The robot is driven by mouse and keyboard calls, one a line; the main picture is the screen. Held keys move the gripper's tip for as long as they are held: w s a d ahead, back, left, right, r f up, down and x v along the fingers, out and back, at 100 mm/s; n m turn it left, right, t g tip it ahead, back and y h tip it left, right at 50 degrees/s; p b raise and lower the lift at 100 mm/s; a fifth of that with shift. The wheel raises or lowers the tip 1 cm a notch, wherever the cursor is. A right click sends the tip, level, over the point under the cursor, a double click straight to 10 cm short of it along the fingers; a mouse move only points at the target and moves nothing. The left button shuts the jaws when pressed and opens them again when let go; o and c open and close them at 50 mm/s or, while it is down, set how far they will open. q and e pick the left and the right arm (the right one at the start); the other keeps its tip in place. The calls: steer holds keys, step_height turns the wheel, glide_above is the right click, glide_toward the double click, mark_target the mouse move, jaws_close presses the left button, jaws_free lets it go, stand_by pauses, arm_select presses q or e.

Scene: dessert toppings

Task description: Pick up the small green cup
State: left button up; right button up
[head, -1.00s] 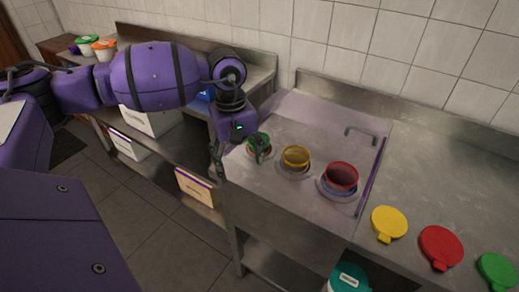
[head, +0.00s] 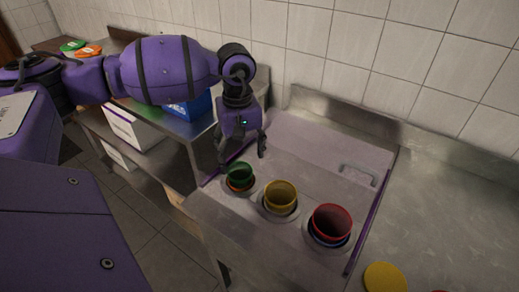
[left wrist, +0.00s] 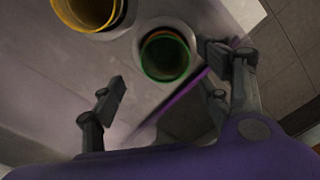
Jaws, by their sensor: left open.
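The small green cup (head: 239,173) stands in the leftmost round hole of the steel counter, with an orange-red rim showing below it. In the left wrist view the green cup (left wrist: 165,57) shows its open mouth, ahead of the fingers and closer to the right one. My left gripper (head: 241,152) is open and empty, just behind and above the cup, apart from it in the head view. In the left wrist view its two fingers (left wrist: 169,88) are spread wide. My right gripper is not in view.
A yellow cup (head: 281,195) and a larger red cup (head: 332,221) stand in holes to the right of the green cup. A yellow lid (head: 385,278) lies at the front right. A blue container (head: 190,107) stands on the left shelf. The tiled wall is behind.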

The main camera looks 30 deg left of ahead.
mark_target(241, 171)
arm_select(q)
step_height(241, 171, down, 6)
steer(key=shift+s+a+f+p, duration=0.1)
steer(key=shift+s+a+p, duration=0.05)
steer(key=shift+p, duration=0.35)
steer(key=shift+f, duration=0.25)
steer(key=c, duration=0.9)
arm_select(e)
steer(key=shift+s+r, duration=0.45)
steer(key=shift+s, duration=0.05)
